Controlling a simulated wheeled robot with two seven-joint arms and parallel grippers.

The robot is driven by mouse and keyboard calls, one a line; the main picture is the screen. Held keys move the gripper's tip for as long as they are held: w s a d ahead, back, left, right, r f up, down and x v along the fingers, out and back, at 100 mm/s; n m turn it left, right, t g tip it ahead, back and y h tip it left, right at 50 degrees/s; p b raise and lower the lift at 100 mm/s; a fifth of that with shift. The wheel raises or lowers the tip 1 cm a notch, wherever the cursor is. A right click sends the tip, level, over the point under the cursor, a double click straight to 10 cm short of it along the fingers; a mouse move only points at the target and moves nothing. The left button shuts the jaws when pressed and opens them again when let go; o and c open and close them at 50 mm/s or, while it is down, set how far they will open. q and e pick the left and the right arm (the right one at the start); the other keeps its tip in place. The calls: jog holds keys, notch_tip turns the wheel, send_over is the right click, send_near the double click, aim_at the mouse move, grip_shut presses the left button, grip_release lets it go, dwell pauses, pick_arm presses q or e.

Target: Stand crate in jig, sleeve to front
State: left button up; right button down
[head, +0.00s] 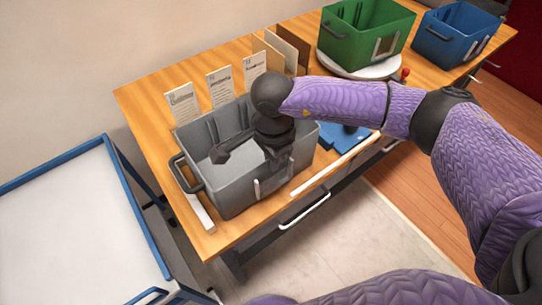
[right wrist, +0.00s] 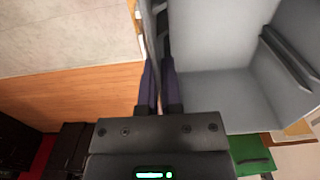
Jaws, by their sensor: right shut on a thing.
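The grey crate (head: 222,190) is upright at the left front of the wooden bench. A pale sleeve (head: 272,184) is on its front wall, facing the bench's front edge. A white strip (head: 201,213) lies along the crate's left side, and another white strip (head: 335,165) runs along the bench's front edge to the right; they look like the jig. I cannot tell whether the crate's base rests fully down. My right gripper (head: 277,158) is shut on the crate's front wall; the right wrist view shows the fingers (right wrist: 160,88) around the grey wall (right wrist: 215,95). My left gripper is out of view.
Printed cards (head: 220,87) stand behind the crate. A blue flat item (head: 345,136) lies right of it. A green crate (head: 366,35) on a white round plate (head: 360,68) and a blue crate (head: 455,35) are farther right. A blue-edged white table (head: 75,225) is at left.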

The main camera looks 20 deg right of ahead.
jog(key=shift+r, duration=0.1)
jog(key=c, duration=0.8)
grip_release()
notch_tip(320, 180, up, 12)
jog(key=p, duration=0.1)
